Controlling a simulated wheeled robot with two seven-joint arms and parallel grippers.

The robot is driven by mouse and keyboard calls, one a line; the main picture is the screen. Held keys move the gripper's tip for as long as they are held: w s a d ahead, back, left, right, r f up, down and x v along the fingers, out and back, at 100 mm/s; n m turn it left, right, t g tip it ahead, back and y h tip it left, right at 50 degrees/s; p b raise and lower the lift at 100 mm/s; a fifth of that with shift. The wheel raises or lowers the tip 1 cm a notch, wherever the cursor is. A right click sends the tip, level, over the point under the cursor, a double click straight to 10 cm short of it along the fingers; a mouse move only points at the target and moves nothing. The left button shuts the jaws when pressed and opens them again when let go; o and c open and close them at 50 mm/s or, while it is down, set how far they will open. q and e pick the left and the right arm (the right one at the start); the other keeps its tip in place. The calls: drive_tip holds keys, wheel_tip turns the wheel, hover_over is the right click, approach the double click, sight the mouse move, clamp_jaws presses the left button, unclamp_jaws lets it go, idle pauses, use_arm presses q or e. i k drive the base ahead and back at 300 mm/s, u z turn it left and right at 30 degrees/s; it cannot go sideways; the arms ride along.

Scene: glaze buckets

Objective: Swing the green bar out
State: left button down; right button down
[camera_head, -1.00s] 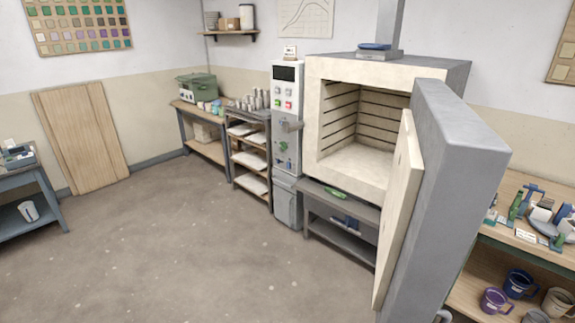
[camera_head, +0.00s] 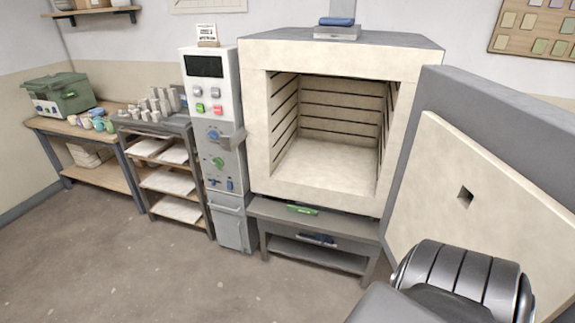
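A small green bar (camera_head: 302,209) lies at the front of the grey stand's top, just under the kiln's open mouth. It looks flat, with a small pale mark on it; how it is fixed cannot be told. The kiln (camera_head: 258,150) stands with its chamber open and empty. Its thick door (camera_head: 455,185) is swung wide open to the right, with a small square hole in its pale inner face. A black and grey link of my arm shows at the lower right, in front of the door. Neither gripper is in view.
The control cabinet (camera_head: 212,120) stands left of the kiln, with coloured buttons and a green knob. A shelf rack (camera_head: 160,128) and a bench (camera_head: 100,172) stand farther left. The floor in front is clear.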

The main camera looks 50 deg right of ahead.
sight(292, 207)
drive_tip(key=z, duration=0.2)
drive_tip(key=i, duration=1.7)
drive_tip(key=z, duration=0.85)
drive_tip(key=i, duration=0.9)
drive_tip(key=z, duration=1.75)
drive_tip(key=i, duration=0.8)
drive_tip(key=z, duration=0.6)
